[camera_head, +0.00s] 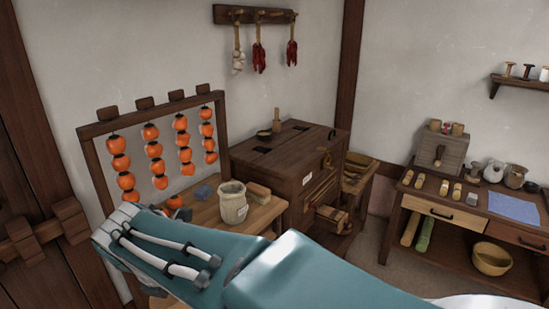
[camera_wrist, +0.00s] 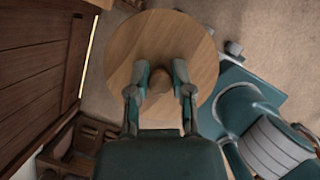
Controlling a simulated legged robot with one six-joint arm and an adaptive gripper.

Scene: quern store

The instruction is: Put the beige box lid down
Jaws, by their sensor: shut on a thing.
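In the wrist view, a round, pale wooden lid (camera_wrist: 160,37) with a small brown knob (camera_wrist: 159,82) fills the upper middle. My gripper (camera_wrist: 161,76) has one finger on each side of the knob and is shut on it. The lid is in front of the fingers, with brown floor showing around it. Whether anything touches its underside is hidden. I cannot make out a box that matches the lid.
A persimmon rack (camera_head: 97,178) stands left, a dark chest (camera_head: 290,169) behind. A right-hand table (camera_head: 476,222) carries several small items.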

